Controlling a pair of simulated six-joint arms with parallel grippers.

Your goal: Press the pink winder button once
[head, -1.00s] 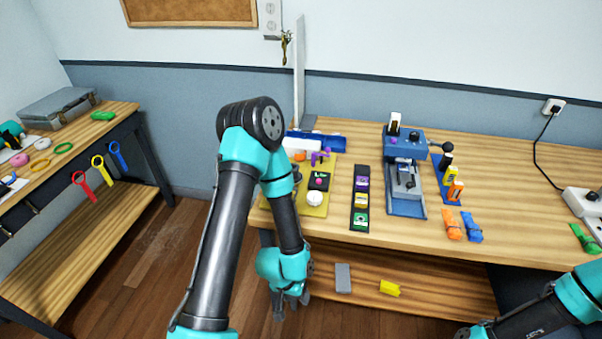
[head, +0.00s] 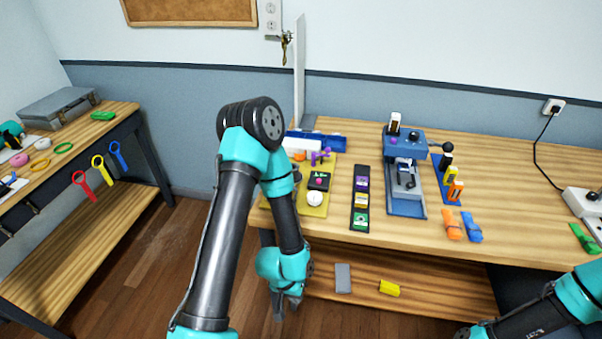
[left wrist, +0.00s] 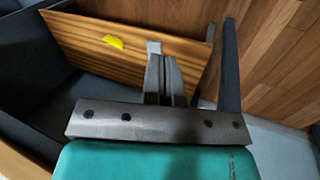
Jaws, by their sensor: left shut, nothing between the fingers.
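A small pink button (head: 319,182) sits on a black box on a yellow board (head: 312,210), near the left end of the bench. A round white knob (head: 315,198) is just in front of it. My left gripper (head: 287,303) hangs low in front of the bench, below the tabletop and well apart from the button. Its fingers also show in the left wrist view (left wrist: 163,68), shut and empty. My right arm enters at the lower right; its gripper (head: 473,333) is cut off by the picture's edge.
A black strip with coloured blocks (head: 360,225) and a blue machine (head: 404,150) stand right of the board. Orange and blue clips (head: 461,227) lie farther right. The lower shelf holds a grey block (head: 343,278) and a yellow block (head: 389,288). A side table (head: 130,108) stands left.

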